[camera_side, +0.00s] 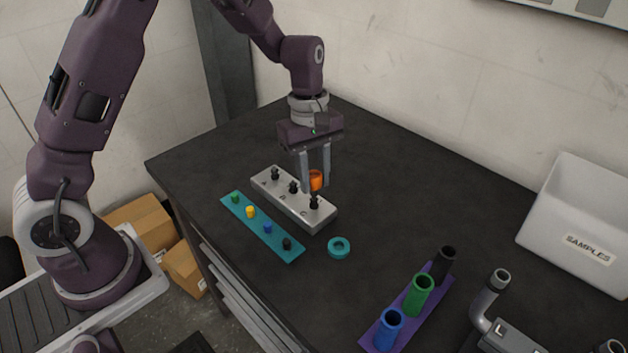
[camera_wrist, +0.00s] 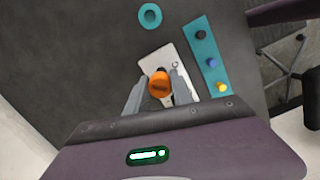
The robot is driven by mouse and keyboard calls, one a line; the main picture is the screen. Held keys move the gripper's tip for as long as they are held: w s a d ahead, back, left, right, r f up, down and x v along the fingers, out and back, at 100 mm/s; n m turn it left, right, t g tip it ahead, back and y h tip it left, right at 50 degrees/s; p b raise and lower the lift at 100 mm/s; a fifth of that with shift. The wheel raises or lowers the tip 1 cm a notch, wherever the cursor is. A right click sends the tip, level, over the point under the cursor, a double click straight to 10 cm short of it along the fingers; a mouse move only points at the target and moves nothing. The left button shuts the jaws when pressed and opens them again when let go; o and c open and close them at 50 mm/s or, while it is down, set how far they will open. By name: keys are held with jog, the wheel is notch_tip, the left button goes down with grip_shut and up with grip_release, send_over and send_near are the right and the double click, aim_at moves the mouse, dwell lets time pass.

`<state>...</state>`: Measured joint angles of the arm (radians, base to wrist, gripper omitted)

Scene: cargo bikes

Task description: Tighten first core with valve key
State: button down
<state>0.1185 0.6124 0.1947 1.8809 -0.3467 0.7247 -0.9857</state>
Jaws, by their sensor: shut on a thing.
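The orange valve key (camera_side: 316,180) is a short tube between the fingers of my gripper (camera_side: 315,184). In the wrist view the orange key (camera_wrist: 159,82) shows its round end between the fingertips (camera_wrist: 159,90). My gripper is shut on it and points down over the light grey block (camera_side: 285,206), which also shows in the wrist view (camera_wrist: 150,62). Black valve stems (camera_side: 293,187) stand in a row on the block. The key appears above or just behind the stem at the near right end (camera_side: 314,202). I cannot tell whether it touches a stem; the key's lower end is unclear.
A teal strip (camera_side: 275,240) with green, yellow, blue and black caps lies beside the block. A teal ring (camera_side: 339,247) lies to its right. A purple rack (camera_side: 372,337) holds blue, green and black tubes. A white SAMPLES bin (camera_side: 575,215) and grey pipe (camera_side: 485,305) stand right.

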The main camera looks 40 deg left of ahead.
jog(key=shift+r, duration=2.55)
